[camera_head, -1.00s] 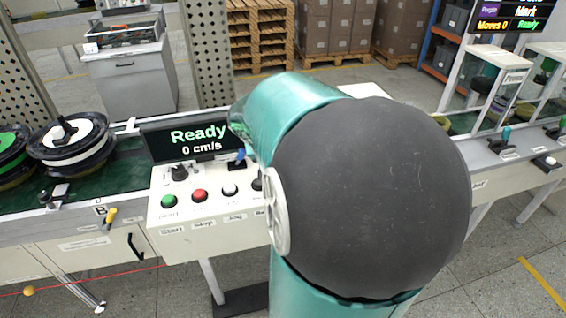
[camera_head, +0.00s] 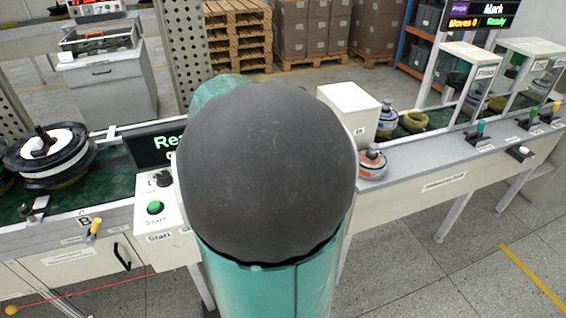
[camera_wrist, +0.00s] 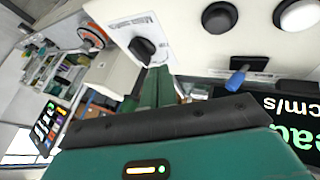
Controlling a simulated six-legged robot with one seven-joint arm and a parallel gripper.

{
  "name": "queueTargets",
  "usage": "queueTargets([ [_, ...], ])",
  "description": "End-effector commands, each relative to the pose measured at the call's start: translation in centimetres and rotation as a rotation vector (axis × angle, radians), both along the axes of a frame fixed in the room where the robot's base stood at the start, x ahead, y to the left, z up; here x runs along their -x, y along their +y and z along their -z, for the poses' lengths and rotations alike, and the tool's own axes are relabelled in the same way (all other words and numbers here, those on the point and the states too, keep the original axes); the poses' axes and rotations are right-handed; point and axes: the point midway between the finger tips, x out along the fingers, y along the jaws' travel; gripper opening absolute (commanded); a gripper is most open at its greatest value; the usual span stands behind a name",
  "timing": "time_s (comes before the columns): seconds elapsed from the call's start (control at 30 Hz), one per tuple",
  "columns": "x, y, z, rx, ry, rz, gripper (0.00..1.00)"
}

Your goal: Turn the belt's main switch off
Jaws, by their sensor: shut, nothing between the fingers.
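A black rotary knob (camera_wrist: 143,48) sits on a white panel in the wrist view, beside a printed label whose text is too small to read surely; it looks like the main switch. My gripper (camera_wrist: 156,72) is shut and empty, its dark green fingers ending close to the knob. I cannot tell whether they touch it. In the head view my own arm hides the gripper and that part of the panel. The control box (camera_head: 172,222) shows only its left end there, with the green Start button (camera_head: 155,208) and another black knob (camera_head: 163,179).
Near the knob in the wrist view are a black button (camera_wrist: 220,17), a white button (camera_wrist: 298,15) and a blue lever (camera_wrist: 237,77). The display (camera_head: 150,148) stands behind the control box. A white box (camera_head: 348,112) and an orange-marked hub (camera_head: 372,163) are right of my arm.

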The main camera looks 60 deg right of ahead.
Motion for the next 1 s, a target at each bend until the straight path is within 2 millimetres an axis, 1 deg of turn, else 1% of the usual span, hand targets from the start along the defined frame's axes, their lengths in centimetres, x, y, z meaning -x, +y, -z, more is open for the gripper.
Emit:
queueTargets([
  [0.37,0.3,-3.3,4.8,-0.001,0.006,0.000,0.00],
  [0.6,0.7,-5.7,7.7,0.000,0.002,0.000,0.00],
  [0.7,2.0,-6.8,7.4,0.001,-0.001,0.003,0.00],
  [0.8,2.7,-7.6,7.4,0.000,-0.001,0.001,0.00],
  [1.0,3.3,-8.1,7.4,0.000,0.000,-0.002,0.00],
])
